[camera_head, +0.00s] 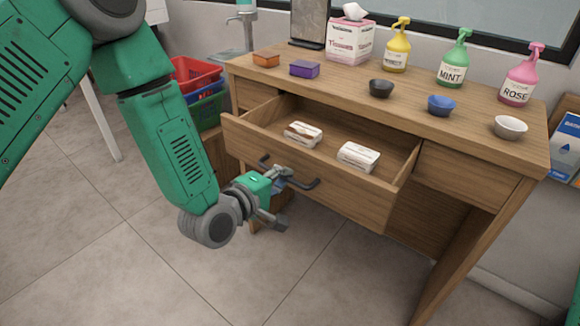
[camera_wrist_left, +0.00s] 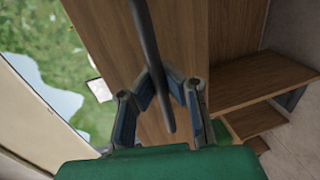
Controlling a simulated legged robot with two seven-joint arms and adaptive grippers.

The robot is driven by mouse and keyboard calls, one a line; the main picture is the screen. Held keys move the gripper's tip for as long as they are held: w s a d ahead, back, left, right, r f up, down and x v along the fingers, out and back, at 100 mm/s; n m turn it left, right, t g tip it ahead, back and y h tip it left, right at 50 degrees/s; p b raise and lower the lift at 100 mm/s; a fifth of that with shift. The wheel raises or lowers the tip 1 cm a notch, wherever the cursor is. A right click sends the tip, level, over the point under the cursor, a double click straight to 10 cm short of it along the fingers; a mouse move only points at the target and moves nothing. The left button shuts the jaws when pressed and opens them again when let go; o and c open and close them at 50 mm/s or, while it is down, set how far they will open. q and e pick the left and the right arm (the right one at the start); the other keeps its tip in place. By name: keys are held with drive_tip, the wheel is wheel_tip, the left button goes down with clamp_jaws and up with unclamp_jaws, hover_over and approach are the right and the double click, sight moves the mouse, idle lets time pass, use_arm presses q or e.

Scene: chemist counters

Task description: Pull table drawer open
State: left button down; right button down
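The wooden table's drawer (camera_head: 310,187) stands pulled out, with its inside showing in the head view. Its dark bar handle (camera_head: 306,184) is on the front panel. My left gripper (camera_head: 283,180) is at the handle. In the left wrist view, the two fingers (camera_wrist_left: 160,82) close in on either side of the handle bar (camera_wrist_left: 146,35), their tips against it. Two small white-and-brown boxes, one on the left (camera_head: 303,134) and one on the right (camera_head: 358,156), lie in the drawer. My right gripper is not in view.
The tabletop (camera_head: 340,85) holds several small bowls, a tissue box (camera_head: 350,41) and three pump bottles, including a green one (camera_head: 453,65). Red (camera_head: 196,75) and green crates stand left of the table. Floor in front of the drawer is clear.

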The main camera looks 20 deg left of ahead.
use_arm(q)
drive_tip(key=shift+s+a+f, duration=0.1)
drive_tip(key=shift+s+a, duration=0.2)
drive_tip(key=shift+s, duration=0.65)
drive_tip(key=shift+s+a+f, duration=0.1)
drive_tip(key=shift+s+a, duration=0.15)
drive_tip(key=shift+s, duration=0.7)
drive_tip(key=c, duration=1.6)
unclamp_jaws()
drive_tip(key=shift+w+r, duration=0.1)
drive_tip(key=v, duration=0.7)
